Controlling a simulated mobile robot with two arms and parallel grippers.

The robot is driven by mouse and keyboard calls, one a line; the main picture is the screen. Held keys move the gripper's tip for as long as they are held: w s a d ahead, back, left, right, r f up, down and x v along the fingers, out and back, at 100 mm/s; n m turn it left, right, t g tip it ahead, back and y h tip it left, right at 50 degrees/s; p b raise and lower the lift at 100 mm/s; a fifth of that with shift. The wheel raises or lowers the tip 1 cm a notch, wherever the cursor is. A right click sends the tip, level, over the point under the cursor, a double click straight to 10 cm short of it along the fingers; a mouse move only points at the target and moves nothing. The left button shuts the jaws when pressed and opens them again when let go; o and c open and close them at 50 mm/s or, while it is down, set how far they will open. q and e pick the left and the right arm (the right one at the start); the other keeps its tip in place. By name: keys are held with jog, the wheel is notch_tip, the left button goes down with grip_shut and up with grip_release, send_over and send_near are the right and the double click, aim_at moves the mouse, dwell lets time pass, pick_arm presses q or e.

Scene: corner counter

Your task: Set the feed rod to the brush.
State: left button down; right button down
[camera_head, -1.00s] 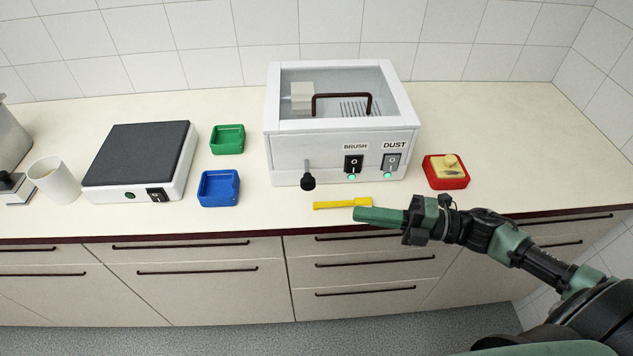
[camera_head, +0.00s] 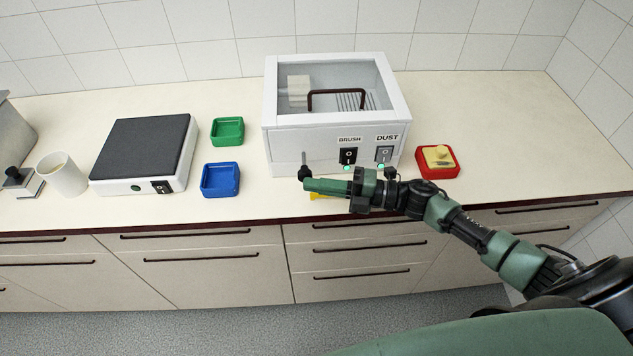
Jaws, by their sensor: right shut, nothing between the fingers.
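The white box (camera_head: 280,150) with a clear lid stands on the counter. The feed rod (camera_head: 304,171), a thin stem with a black knob, hangs at the left of its front face. My right gripper (camera_head: 310,184) is shut and empty, reaching in from the right. Its green fingertips are just below the knob; I cannot tell whether they touch it. My left gripper is not in view.
A yellow tool (camera_head: 320,196) lies mostly hidden behind my right gripper. A red tray (camera_head: 450,169) holds a yellowish piece at right. Blue (camera_head: 220,180) and green (camera_head: 227,131) trays, a dark-topped device (camera_head: 145,148) and a white cup (camera_head: 62,175) stand left. The counter's right end is clear.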

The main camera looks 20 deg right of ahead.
jog(key=shift+w+d+f+b, duration=0.1)
jog(key=shift+w+d+b, duration=0.05)
jog(key=shift+w+b, duration=0.4)
jog(key=shift+w+d+f+b, duration=0.15)
jog(key=shift+w+b, duration=0.2)
jog(key=shift+b, duration=0.25)
jog(key=shift+w+r, duration=0.15)
jog(key=shift+w, duration=0.2)
jog(key=shift+r, duration=0.1)
